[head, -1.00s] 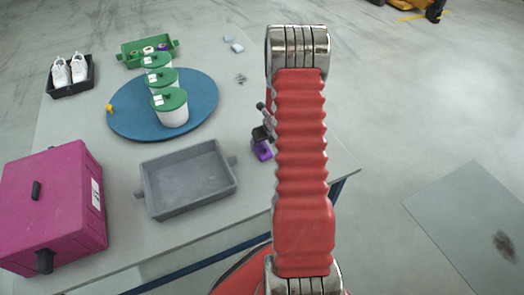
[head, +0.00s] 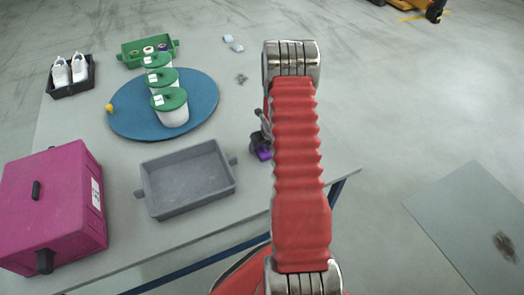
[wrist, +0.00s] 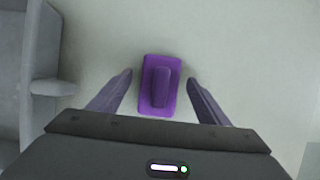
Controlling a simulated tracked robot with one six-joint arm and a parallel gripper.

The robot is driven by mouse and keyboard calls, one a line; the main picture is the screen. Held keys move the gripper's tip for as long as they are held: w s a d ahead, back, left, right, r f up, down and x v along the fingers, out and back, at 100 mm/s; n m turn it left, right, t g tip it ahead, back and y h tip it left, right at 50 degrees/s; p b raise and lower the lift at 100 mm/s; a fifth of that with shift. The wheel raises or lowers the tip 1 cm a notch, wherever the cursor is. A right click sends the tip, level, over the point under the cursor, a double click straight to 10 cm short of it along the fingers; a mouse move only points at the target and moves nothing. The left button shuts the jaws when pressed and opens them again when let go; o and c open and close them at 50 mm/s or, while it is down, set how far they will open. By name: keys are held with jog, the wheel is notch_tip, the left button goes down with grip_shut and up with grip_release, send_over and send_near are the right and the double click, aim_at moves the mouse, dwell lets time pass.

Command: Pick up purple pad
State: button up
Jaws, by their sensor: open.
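The purple pad (wrist: 160,104) lies on the table, a flat rectangle with a raised grip along its middle. In the wrist view it sits between and just ahead of the two fingers of my gripper (wrist: 159,82), which is open, with a gap on each side of the pad. In the head view a small part of the purple pad (head: 264,154) shows at my gripper (head: 259,144), left of my red arm. The arm and gripper hide the rest.
A grey tray (head: 146,176) stands just left of the pad; its wall and handle show in the wrist view (wrist: 52,87). A magenta box (head: 65,205), a blue round mat (head: 205,105) with white green-lidded tubs, a green tray (head: 127,61) and a black shoe tray (head: 71,90) stand farther left.

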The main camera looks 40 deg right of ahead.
jog(key=shift+c, duration=0.4)
jog(key=c, duration=1.1)
